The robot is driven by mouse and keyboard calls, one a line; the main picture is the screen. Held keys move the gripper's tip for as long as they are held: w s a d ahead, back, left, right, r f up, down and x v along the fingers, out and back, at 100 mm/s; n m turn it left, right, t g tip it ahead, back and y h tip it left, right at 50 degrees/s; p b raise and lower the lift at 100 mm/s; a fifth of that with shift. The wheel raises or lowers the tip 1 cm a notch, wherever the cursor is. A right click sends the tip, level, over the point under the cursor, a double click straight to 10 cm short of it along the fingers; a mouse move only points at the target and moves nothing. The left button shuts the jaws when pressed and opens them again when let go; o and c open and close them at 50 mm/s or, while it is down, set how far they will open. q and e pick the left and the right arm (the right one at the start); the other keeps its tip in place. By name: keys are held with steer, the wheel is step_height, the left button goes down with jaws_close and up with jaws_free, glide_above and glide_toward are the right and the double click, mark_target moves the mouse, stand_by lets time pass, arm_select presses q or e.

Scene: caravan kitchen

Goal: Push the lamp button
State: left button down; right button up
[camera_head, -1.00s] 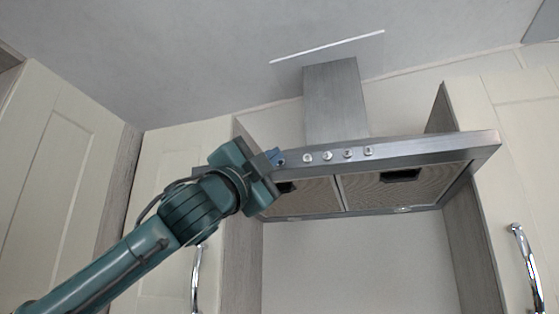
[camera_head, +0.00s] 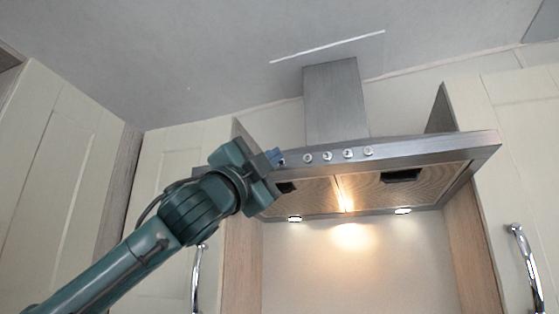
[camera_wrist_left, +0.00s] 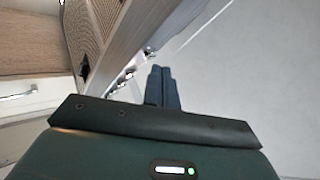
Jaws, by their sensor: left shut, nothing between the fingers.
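A steel range hood (camera_head: 430,149) hangs ahead with a row of round buttons (camera_head: 328,156) on its front edge. Its two lamps are lit, one at the left (camera_head: 294,219) and one at the right (camera_head: 403,211), and a warm glow falls on the wall below. My left gripper (camera_head: 276,157) is shut and empty at the left end of the button row. In the left wrist view its closed fingers (camera_wrist_left: 162,86) are beside the hood's front edge; the button nearest them is partly hidden, and I cannot tell whether they touch it. My right gripper is not in view.
Cream cabinets flank the hood, with a left door (camera_head: 165,170) and a right door (camera_head: 528,160). Chrome handles stick out, one at the left (camera_head: 196,280) and one at the right (camera_head: 527,265). The space below the hood is clear.

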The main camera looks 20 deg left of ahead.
arm_select(q)
steer(key=s+b, duration=0.1)
steer(key=s, duration=0.5)
stand_by(0.4)
steer(key=shift+a, duration=0.1)
stand_by(0.3)
